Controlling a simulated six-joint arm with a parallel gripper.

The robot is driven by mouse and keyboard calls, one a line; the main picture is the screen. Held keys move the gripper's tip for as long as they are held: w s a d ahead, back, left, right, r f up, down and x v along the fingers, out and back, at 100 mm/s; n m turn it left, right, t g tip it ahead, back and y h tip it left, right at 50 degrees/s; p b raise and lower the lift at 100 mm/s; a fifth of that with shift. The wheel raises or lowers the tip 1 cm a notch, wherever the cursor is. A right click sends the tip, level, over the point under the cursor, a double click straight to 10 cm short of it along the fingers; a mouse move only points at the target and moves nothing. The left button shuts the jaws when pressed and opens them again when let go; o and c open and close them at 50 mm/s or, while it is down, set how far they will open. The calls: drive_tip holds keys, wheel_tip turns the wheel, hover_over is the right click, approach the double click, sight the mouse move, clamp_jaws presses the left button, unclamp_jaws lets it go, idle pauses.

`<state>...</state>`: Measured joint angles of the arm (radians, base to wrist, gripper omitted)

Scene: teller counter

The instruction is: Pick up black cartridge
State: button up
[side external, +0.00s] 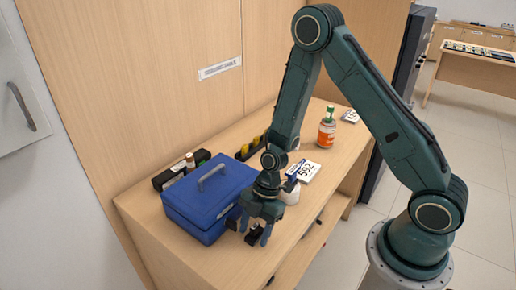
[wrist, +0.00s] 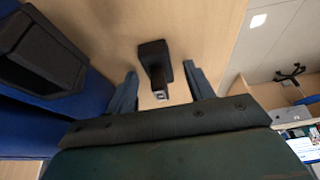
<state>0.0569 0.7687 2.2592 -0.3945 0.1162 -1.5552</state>
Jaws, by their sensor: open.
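The black cartridge (wrist: 155,62) lies on the wooden counter in the wrist view, between and slightly beyond my open fingers. My gripper (wrist: 160,88) points down at it, with one finger on each side and visible gaps between. In the side external view my gripper (side external: 254,231) is low over the counter's front edge, just right of the blue box. A small dark shape, apparently the cartridge (side external: 251,234), shows between the fingers there, partly hidden by them. I cannot tell from these views how far the fingertips are above the counter.
The blue cash box (side external: 208,196) with a grey handle stands close on the left. A black tray (side external: 180,171) is behind it. A black holder with yellow items (side external: 252,147), a number card (side external: 304,171) and an orange bottle (side external: 326,133) stand farther back. The counter's front edge is near.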

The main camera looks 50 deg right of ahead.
sight(255, 226)
idle(0.4)
drive_tip(key=c, duration=1.1)
drive_tip(key=shift+r, duration=0.15)
wheel_tip(255, 226, up, 20)
drive_tip(key=shift+f, duration=0.15)
idle(0.7)
